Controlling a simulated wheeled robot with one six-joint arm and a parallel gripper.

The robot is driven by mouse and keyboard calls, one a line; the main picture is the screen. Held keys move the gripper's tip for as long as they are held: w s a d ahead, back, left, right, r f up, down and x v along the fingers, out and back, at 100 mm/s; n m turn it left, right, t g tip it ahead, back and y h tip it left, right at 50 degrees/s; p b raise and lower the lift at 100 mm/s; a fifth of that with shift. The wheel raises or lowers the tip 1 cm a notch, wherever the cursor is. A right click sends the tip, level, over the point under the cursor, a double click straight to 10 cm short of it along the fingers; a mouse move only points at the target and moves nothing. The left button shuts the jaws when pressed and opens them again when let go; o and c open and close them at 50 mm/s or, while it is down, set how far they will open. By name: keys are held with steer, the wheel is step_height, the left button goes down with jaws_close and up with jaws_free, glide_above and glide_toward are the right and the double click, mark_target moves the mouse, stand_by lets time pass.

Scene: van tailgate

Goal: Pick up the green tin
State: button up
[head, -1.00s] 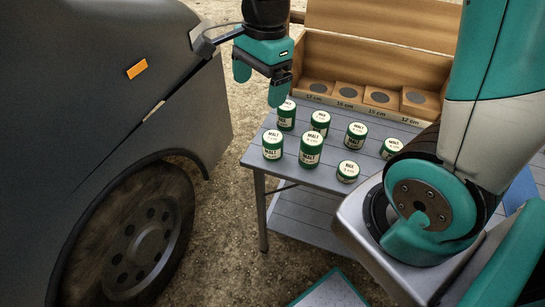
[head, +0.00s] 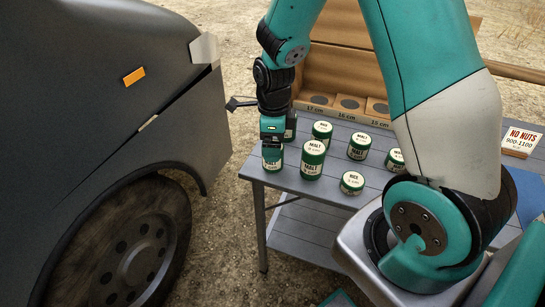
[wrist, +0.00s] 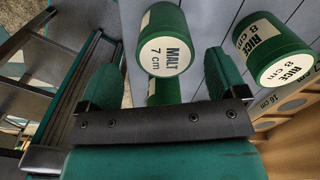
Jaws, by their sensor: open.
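Several green tins with white labels stand upright on the grey table. In the head view, my gripper (head: 272,143) points down over the front-left tin (head: 271,162), hiding part of it. A taller malt tin (head: 312,159) stands just right of it, and a short rice tin (head: 351,183) stands at the front. In the wrist view, my gripper (wrist: 165,72) is open. A tin marked MALT 7 cm (wrist: 165,50) shows between and beyond the fingers; I cannot tell whether they touch it. Another green shape (wrist: 168,92) is partly hidden by the gripper's bar. A RICE 8 cm tin (wrist: 265,45) stands outside the right finger.
The table (head: 290,182) has other tins (head: 322,132) close by. A dark vehicle (head: 110,90) is close on the left.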

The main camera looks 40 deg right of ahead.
mark_target(270, 167)
steer(key=f, duration=0.6)
steer(key=shift+w+d, duration=0.1)
steer(key=shift+w, duration=0.15)
steer(key=shift+r, duration=0.1)
steer(key=c, duration=1.1)
